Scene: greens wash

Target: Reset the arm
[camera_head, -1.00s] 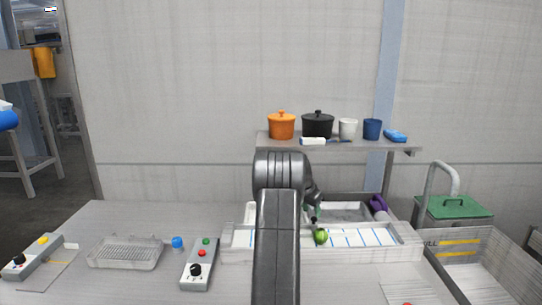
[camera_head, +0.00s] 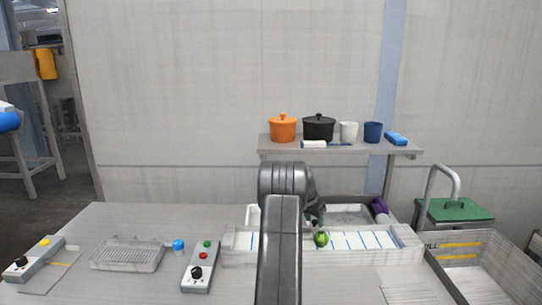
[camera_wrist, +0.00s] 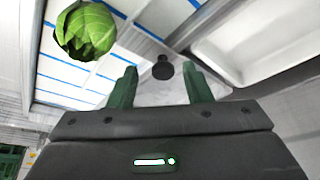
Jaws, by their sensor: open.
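My gripper is open and empty in the wrist view (camera_wrist: 163,88), its two green fingers apart. In the head view my dark arm rises in the middle and hides part of the table; the gripper (camera_head: 317,218) shows only partly behind it. A green leafy vegetable (camera_head: 321,239) rests on the white, blue-lined tray (camera_head: 375,239), just below and right of the gripper. In the wrist view the vegetable (camera_wrist: 86,30) lies at upper left, apart from the fingers. A dark round knob (camera_wrist: 163,70) shows beyond the fingers.
A grey sink basin (camera_head: 350,215) lies behind the tray, with a purple item (camera_head: 379,206) at its right. A shelf (camera_head: 345,149) with pots and cups stands behind. Control boxes (camera_head: 201,268) and a wire basket (camera_head: 127,256) are left. A bin (camera_head: 480,262) is right.

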